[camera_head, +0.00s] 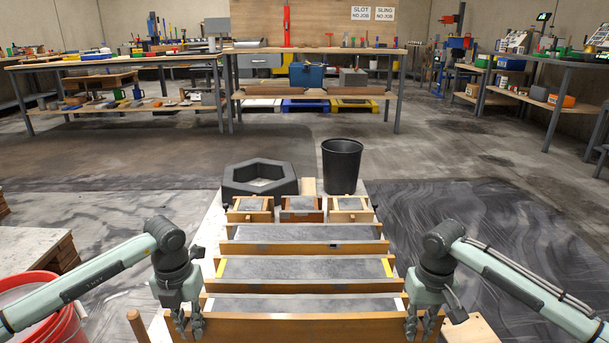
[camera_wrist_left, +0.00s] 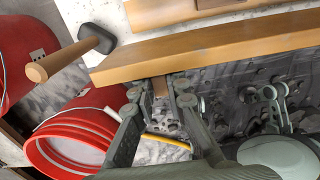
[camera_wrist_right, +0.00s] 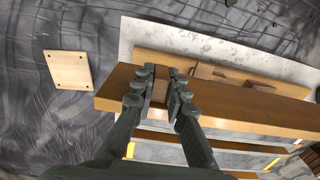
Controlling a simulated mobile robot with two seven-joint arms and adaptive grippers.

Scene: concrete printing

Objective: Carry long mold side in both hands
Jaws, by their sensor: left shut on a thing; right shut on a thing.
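The long mold side (camera_head: 300,328) is a brown wooden board lying level across the bottom of the head view, at the near end of the row of molds. My left gripper (camera_head: 190,325) is shut on it near its left end; the left wrist view shows the fingers (camera_wrist_left: 160,88) around a small piece at the board's (camera_wrist_left: 220,48) edge. My right gripper (camera_head: 424,327) is shut on it near its right end; the right wrist view shows the fingers (camera_wrist_right: 168,86) on the board (camera_wrist_right: 245,104). Whether the board touches the surface below is unclear.
Long molds with grey filling (camera_head: 305,268) lie in rows behind the board, with small molds (camera_head: 302,204) beyond. A black hexagonal ring (camera_head: 286,187) and black bin (camera_head: 342,165) stand at the back. Red buckets (camera_wrist_left: 75,140) and a mallet (camera_wrist_left: 70,56) are by my left gripper.

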